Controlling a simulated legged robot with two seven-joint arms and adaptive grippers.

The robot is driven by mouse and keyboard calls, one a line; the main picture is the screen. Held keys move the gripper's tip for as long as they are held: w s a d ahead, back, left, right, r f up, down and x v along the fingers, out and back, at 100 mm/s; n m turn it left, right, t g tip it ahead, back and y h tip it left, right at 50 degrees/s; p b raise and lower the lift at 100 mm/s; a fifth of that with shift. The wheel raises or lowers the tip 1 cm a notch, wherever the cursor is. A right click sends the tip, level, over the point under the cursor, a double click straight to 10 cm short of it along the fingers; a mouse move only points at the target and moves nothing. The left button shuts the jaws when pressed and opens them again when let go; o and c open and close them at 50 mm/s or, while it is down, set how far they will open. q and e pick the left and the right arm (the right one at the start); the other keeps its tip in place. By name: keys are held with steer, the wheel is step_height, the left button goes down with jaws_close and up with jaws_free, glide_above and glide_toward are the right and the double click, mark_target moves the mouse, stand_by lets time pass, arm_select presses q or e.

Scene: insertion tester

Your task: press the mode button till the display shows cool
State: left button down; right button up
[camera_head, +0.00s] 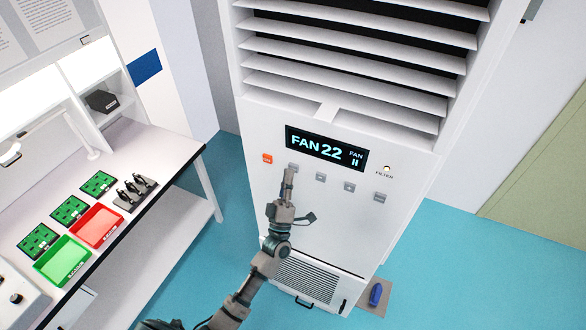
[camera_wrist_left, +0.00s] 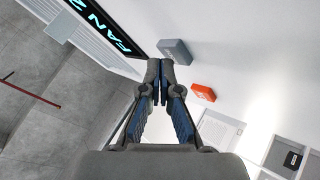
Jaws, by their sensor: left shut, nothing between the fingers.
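The white air-conditioner unit (camera_head: 265,125) has a black display (camera_head: 326,149) that reads "FAN 22", with a smaller "FAN" at its right. Below it runs a row of buttons: an orange one (camera_head: 267,158) at the left, then several grey ones. My left gripper (camera_head: 290,172) is shut and empty, its tips at the first grey button (camera_head: 293,166), partly covering it. In the left wrist view that grey button (camera_wrist_left: 175,51) sits just beyond the fingertips; contact cannot be told. The orange button (camera_wrist_left: 203,92) is to their right. No mode label is legible. My right gripper is not in view.
Louvres (camera_head: 360,60) span the unit above the display. A small lamp marked "FILTER" (camera_head: 387,169) is right of the display. At the left, a workbench (camera_head: 150,150) carries a red tray (camera_head: 97,226), a green tray (camera_head: 64,262) and circuit boards. A blue object (camera_head: 376,294) lies on the floor at right.

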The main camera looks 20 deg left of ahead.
arm_select(q)
steer(key=shift+w, duration=0.4)
stand_by(0.5)
steer(key=shift+s, duration=0.85)
steer(key=s, duration=0.1)
steer(key=s+p, duration=0.1)
steer(key=s, duration=0.1)
steer(key=s+p, duration=0.1)
steer(key=s, duration=0.1)
steer(key=shift+a, duration=0.25)
steer(key=shift+f, duration=0.15)
stand_by(0.7)
